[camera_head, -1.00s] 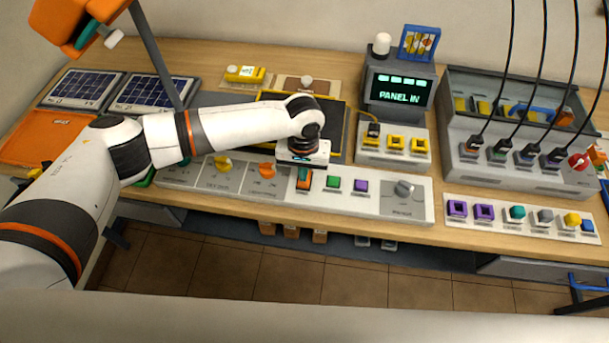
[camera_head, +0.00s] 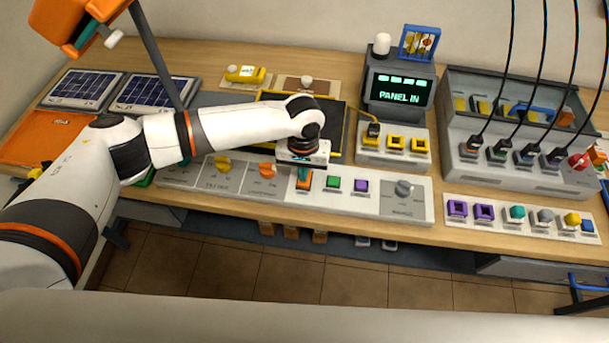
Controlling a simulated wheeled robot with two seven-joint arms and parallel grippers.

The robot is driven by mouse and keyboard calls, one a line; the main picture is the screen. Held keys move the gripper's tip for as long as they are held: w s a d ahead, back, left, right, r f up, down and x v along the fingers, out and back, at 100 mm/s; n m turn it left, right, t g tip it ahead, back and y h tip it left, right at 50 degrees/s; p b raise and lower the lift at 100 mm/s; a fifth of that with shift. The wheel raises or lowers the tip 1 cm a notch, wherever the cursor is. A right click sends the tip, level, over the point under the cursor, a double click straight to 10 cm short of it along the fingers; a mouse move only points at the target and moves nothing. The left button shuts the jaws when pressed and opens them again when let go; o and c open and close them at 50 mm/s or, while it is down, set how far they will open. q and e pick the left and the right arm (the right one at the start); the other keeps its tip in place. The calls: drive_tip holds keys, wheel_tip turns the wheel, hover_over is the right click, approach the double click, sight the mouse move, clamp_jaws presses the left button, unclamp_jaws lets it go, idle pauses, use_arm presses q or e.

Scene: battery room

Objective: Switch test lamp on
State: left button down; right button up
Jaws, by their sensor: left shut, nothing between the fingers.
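A long grey-white control strip (camera_head: 228,179) lies along the front of the bench. It carries a yellow knob (camera_head: 222,163), an orange knob (camera_head: 267,169), an orange button (camera_head: 303,185), a green button (camera_head: 333,182), a purple button (camera_head: 361,185) and a grey dial (camera_head: 403,188). My left gripper (camera_head: 304,179) is shut and empty, pointing down at the orange button. Its tips are at or just above the button; I cannot tell whether they touch. An orange lamp head (camera_head: 62,22) on a grey pole stands at the upper left, with no visible glow. The labels are too small to read.
A monitor (camera_head: 398,92) reads "PANEL IN" behind a block with yellow sockets (camera_head: 395,144). A grey box with black cables (camera_head: 468,153) and a strip of coloured buttons (camera_head: 517,213) are at the right. Solar panels (camera_head: 84,89) lie at the left.

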use_arm(q)
drive_tip(key=shift+f+b, duration=0.35)
drive_tip(key=shift+f, duration=0.55)
idle(0.3)
drive_tip(key=shift+r, duration=0.1)
wheel_tip(320, 180, up, 7)
drive_tip(key=p, duration=0.8)
idle(0.4)
